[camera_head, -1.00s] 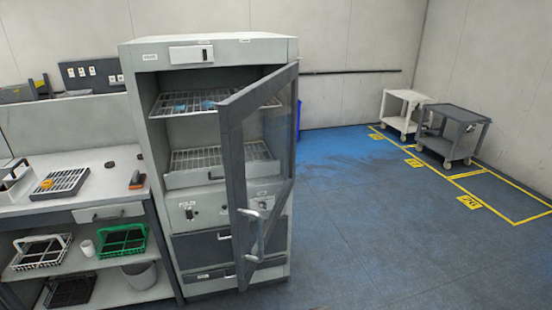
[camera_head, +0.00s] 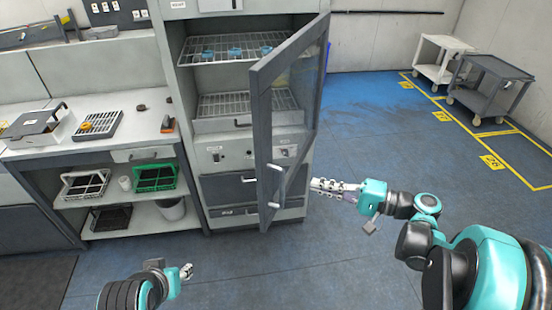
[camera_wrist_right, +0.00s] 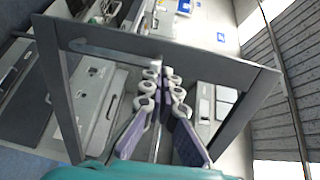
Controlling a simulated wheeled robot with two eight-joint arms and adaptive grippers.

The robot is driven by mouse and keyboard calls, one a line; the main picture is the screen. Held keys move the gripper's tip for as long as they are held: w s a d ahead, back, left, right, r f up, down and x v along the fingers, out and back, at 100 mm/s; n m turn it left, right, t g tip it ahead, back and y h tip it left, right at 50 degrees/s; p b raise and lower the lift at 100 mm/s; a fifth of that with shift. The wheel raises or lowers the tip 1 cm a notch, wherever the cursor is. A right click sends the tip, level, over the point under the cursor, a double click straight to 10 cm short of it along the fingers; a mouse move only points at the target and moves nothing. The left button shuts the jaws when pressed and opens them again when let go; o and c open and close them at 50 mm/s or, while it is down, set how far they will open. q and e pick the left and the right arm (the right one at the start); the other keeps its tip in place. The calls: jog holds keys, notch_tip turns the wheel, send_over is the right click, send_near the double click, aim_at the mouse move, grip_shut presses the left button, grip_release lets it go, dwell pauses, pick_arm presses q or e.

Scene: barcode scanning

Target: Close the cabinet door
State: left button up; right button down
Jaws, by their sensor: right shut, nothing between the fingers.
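The grey cabinet (camera_head: 185,100) stands upright with its glass-paned door (camera_head: 262,135) swung open toward me. The door's hinge side is at the cabinet's right, and its free edge with the handle (camera_head: 277,190) stands out in front. My right gripper (camera_head: 314,184) is shut and empty, at the right of the door's lower part. Whether it touches the door cannot be told. In the right wrist view, the shut fingers (camera_wrist_right: 166,72) point at the dark door frame (camera_wrist_right: 160,52). My left gripper (camera_head: 188,270) is low at the front, small in view, its jaws unclear.
Inside the cabinet are wire shelves (camera_head: 235,103), the upper one with blue items (camera_head: 235,52). A workbench (camera_head: 75,142) with racks and baskets stands left of the cabinet. Two carts (camera_head: 490,85) are at the back right. Blue floor (camera_head: 390,130) is clear right of the door.

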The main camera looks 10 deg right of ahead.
jog(key=d+r, duration=0.1)
jog(key=b, duration=0.3)
send_near(265, 165)
jog(key=shift+y, duration=0.4)
jog(key=x, duration=0.6)
jog(key=shift+f, duration=0.2)
jog(key=shift+w+a, duration=0.25)
jog(key=shift+a, duration=0.15)
